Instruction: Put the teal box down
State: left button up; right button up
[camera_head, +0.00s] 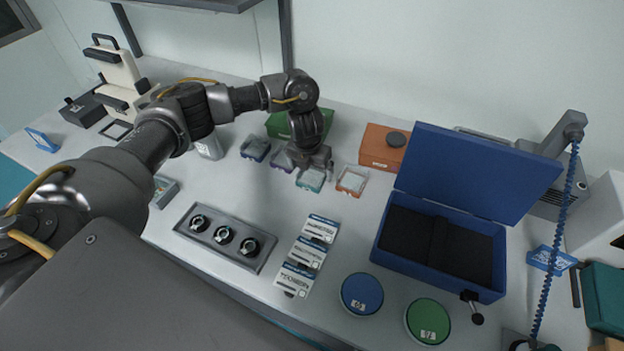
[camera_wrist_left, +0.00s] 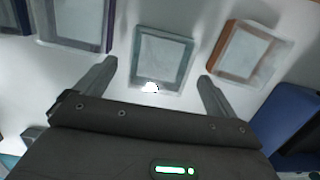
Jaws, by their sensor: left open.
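The teal box (camera_head: 310,179) is a small clear-lidded box on the white table, in a row with similar boxes. In the left wrist view the teal box (camera_wrist_left: 162,60) lies flat between and just beyond my fingertips. My left gripper (camera_head: 308,162) is open and empty, pointing down just behind and above the teal box; it also shows in the left wrist view (camera_wrist_left: 155,72). A clear gap shows between each finger and the box. My right gripper is not in view.
An orange-rimmed box (camera_head: 352,180) stands close on the right, with a purple box (camera_head: 281,161) and a dark blue box (camera_head: 255,148) on the left. An open blue case (camera_head: 385,262) stands further right. Labelled cards (camera_head: 306,254) lie in front.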

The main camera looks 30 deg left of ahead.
aim_at(311, 172)
pick_arm(q)
jog(key=f, duration=0.3)
jog(key=shift+w+a+f+b, duration=0.1)
jog(key=shift+w+f+b, duration=0.2)
jog(key=shift+w+f, duration=0.1)
jog(key=shift+r, duration=0.1)
jog(key=c, duration=1.2)
jog(key=shift+r, duration=0.8)
jog(key=s+d+r, duration=0.6)
jog(key=s+r, duration=0.1)
jog(key=s+d+r, duration=0.3)
jog(key=s+r, duration=0.1)
jog(key=shift+r, duration=0.2)
